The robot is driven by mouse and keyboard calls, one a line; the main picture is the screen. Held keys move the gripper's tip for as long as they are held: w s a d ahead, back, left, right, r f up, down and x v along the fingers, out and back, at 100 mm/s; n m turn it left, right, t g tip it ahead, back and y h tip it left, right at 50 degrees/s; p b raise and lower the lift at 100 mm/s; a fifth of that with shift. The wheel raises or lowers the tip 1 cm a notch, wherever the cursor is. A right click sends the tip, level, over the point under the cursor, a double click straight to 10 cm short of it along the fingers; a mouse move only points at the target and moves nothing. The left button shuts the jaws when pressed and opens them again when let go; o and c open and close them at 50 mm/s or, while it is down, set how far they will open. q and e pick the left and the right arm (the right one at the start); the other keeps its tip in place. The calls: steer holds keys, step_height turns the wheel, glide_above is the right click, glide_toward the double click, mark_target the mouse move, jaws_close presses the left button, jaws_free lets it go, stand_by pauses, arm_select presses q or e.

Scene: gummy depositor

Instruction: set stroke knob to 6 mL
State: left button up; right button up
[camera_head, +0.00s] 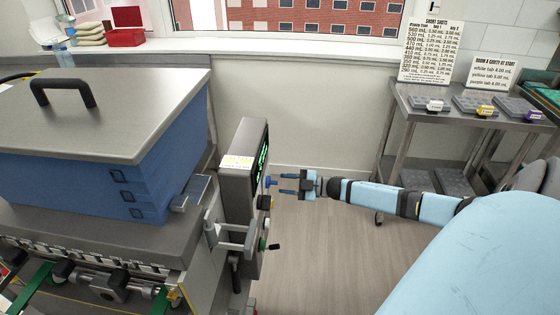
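A blue knob (270,181) sticks out from the right side of the upright grey control panel (238,180). I cannot read a label or a setting on it, so I cannot tell if it is the stroke knob. The panel's dark display (262,158) shows green text, seen edge-on and too small to read. My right gripper (281,184) comes in from the right and points at the blue knob. Its two fingers are apart, with their tips just right of the knob; I cannot tell whether they touch it. My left gripper is not in view.
A black-tipped lever (273,246) and a green knob (262,244) sit lower. The blue hopper with a grey lid (130,105) stands left. A metal table (400,120) with trays and signs stands right. Open floor (330,240) lies between.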

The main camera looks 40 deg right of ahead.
steer(key=v, duration=1.1)
steer(key=shift+s, duration=0.25)
steer(key=shift+d, duration=0.15)
